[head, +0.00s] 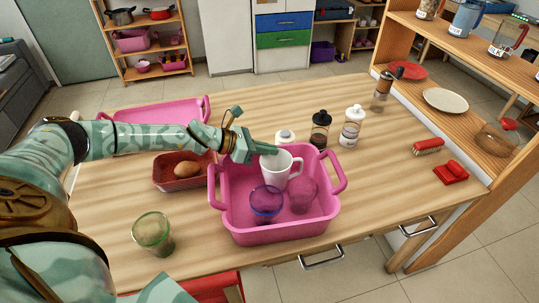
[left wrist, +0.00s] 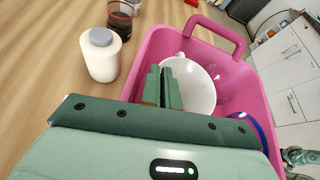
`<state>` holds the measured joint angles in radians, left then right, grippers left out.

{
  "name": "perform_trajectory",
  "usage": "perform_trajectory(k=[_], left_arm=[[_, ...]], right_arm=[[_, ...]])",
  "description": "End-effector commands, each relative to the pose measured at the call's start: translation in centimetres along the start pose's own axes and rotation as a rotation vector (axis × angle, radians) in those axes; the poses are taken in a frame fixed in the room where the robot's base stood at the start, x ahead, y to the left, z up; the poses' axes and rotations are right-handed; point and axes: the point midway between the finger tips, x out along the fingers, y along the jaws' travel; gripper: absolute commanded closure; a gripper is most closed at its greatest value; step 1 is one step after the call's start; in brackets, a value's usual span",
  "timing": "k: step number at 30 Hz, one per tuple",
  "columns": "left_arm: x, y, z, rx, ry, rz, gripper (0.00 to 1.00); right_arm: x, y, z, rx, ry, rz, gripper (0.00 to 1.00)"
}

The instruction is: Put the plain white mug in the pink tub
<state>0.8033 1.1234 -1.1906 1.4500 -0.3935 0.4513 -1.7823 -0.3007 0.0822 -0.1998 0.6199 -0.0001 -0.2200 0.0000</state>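The plain white mug (head: 276,174) is upright at the back of the pink tub (head: 285,233), its handle to the right in the head view. It also shows in the left wrist view (left wrist: 202,88), inside the outline of the tub (left wrist: 238,80). My left gripper (head: 268,151) has its fingers (left wrist: 163,88) close together at the mug's rim, shut on its wall. I cannot tell whether the mug's base touches the tub floor. Two see-through cups, one blue-rimmed (head: 266,203) and one purplish-looking (head: 301,196), are in the tub.
A red-brown dish (head: 166,183) holding a brown, rounded item stands left of the tub, and a green-rimmed glass (head: 153,234) is at front left. A white bottle (head: 352,127) and a dark bottle (head: 320,130) stand behind. A pink tray (head: 165,112) lies at back left.

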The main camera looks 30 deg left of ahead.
Motion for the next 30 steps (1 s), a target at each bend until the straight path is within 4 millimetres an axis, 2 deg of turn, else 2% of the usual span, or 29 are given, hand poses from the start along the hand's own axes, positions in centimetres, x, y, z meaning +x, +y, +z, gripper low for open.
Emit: perform_trajectory(k=[2, 12, 13, 15, 23, 26, 30], left_arm=[[0.4, 0.1, -0.6, -0.001, -0.003, -0.001, 1.0], [0.4, 0.1, -0.8, 0.0, -0.003, 0.0, 1.0], [0.5, 0.1, -0.9, 0.001, -0.001, 0.0, 0.95], [0.4, 0.1, -0.8, 0.001, -0.001, 0.0, 0.76], [0.3, 0.1, -0.5, 0.002, -0.002, 0.001, 0.76], [-0.7, 0.2, -0.7, 0.0, 0.001, 0.003, 0.76], [-3.7, 0.1, -0.7, 0.001, 0.003, 0.003, 0.76]], right_arm=[[0.4, 0.0, 0.1, 0.0, -0.003, 0.0, 0.64], [0.5, 0.0, 0.2, 0.001, -0.004, -0.001, 0.64], [0.5, 0.0, 0.2, 0.001, -0.004, -0.001, 0.64], [0.4, 0.0, 0.1, 0.001, -0.003, -0.001, 0.64], [0.2, -0.1, 0.0, 0.001, -0.001, -0.001, 0.64], [0.1, -0.2, -0.1, 0.002, 0.0, -0.003, 0.64], [-0.2, -0.3, -0.2, 0.002, 0.004, -0.003, 0.64]])
